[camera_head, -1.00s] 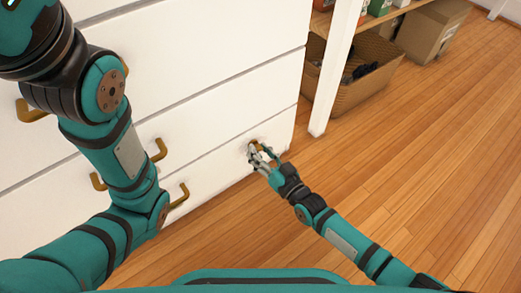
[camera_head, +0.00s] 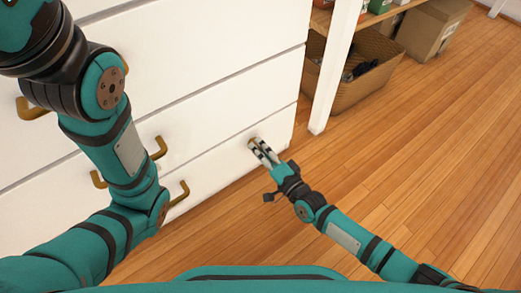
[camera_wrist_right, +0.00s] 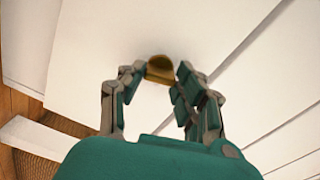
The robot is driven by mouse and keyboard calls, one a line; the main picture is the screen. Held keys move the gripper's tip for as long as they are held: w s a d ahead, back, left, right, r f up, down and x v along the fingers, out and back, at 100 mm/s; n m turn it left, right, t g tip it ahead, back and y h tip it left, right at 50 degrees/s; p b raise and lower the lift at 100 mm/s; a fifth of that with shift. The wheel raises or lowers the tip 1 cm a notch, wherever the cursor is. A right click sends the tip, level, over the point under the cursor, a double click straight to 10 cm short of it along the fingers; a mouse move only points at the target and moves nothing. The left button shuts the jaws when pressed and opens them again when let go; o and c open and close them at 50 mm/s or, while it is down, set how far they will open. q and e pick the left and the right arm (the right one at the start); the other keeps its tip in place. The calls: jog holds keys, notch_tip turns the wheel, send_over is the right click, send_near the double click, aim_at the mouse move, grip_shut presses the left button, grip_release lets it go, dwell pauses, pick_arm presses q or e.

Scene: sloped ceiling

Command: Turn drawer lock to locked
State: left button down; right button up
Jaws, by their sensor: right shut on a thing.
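The drawer lock is a small brass piece (camera_wrist_right: 160,68) on the white front of a low drawer (camera_head: 215,172). In the right wrist view it shows between the fingertips of my right gripper. In the head view my right gripper (camera_head: 260,149) reaches the drawer front near its right end, and its fingers mostly cover the lock. The right gripper is shut on the lock. My left arm crosses the left side of the head view, and its gripper is outside the picture. Whether the lock is in its locked position cannot be told.
The white dresser has several brass handles, one (camera_head: 179,193) left of my right gripper. A white post (camera_head: 333,75) stands right of the dresser. Beyond it are a wicker basket (camera_head: 350,92) and a cardboard box (camera_head: 430,30). The wooden floor (camera_head: 420,150) at right is open.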

jog(key=shift+f+m+b, duration=0.1)
jog(key=shift+m+b, duration=0.25)
jog(key=shift+m, duration=1.35)
jog(key=o, duration=1.1)
jog(key=shift+o, duration=0.2)
jog(key=shift+s, duration=0.1)
jog(key=v, duration=1.2)
